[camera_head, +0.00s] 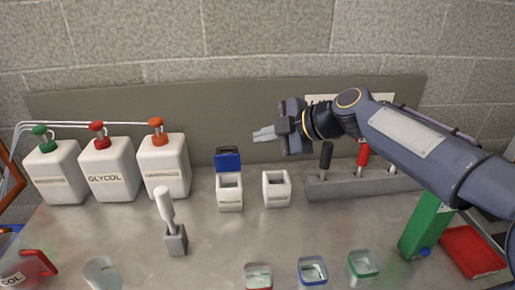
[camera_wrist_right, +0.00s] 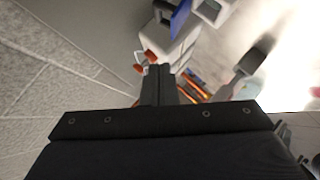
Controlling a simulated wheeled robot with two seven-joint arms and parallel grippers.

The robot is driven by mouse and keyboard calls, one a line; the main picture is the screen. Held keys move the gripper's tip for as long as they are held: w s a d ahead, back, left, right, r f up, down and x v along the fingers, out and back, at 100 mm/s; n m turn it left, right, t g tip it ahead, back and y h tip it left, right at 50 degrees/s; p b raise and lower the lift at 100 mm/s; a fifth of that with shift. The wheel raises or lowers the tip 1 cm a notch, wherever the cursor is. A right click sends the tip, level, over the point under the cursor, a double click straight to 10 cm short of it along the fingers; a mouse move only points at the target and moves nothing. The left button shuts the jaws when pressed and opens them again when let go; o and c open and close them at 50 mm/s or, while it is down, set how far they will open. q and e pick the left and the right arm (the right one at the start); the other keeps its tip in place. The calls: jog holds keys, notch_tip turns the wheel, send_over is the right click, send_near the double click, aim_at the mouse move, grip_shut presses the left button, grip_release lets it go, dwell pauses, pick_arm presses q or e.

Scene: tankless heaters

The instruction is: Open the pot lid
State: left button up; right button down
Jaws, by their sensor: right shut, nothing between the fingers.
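A white pot (camera_head: 229,196) stands on the bench in the middle of the head view. Its blue lid (camera_head: 228,160) is raised at the back, and the pot's top opening shows. The blue lid also shows at the top of the right wrist view (camera_wrist_right: 180,18). My right gripper (camera_head: 262,134) is in the air above and to the right of the lid, apart from it, with its fingers pointing left. It is shut and empty; its closed fingers also show in the right wrist view (camera_wrist_right: 158,75). My left gripper is not in view.
A second white open-topped pot (camera_head: 276,188) stands just right. White pump bottles (camera_head: 109,172) stand at left, a grey holder with a white-handled tool (camera_head: 175,240) in front. A grey rack (camera_head: 350,188) holds dark and red tools at right. Several small containers line the front edge.

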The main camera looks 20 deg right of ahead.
aim_at(234, 149)
jog(key=x, duration=0.4)
jog(key=d+p+x, duration=0.1)
jog(key=x, duration=0.3)
jog(key=f+p+x, duration=0.1)
jog(key=x, duration=0.3)
jog(key=shift+w+d, duration=0.3)
jog(key=shift+w+f, duration=0.35)
jog(key=shift+f, duration=0.05)
jog(key=shift+d, duration=0.1)
jog(key=shift+w+d+f+m+g, duration=0.1)
jog(key=shift+w+m+g, duration=0.05)
jog(key=shift+w+g, duration=0.15)
jog(key=shift+w+d+f+m+g, duration=0.1)
jog(key=shift+w+f+m+g, duration=0.1)
jog(key=shift+w, duration=0.25)
jog(key=shift+w+f+g, duration=0.1)
jog(key=shift+w+g, duration=0.05)
jog(key=shift+g, duration=0.35)
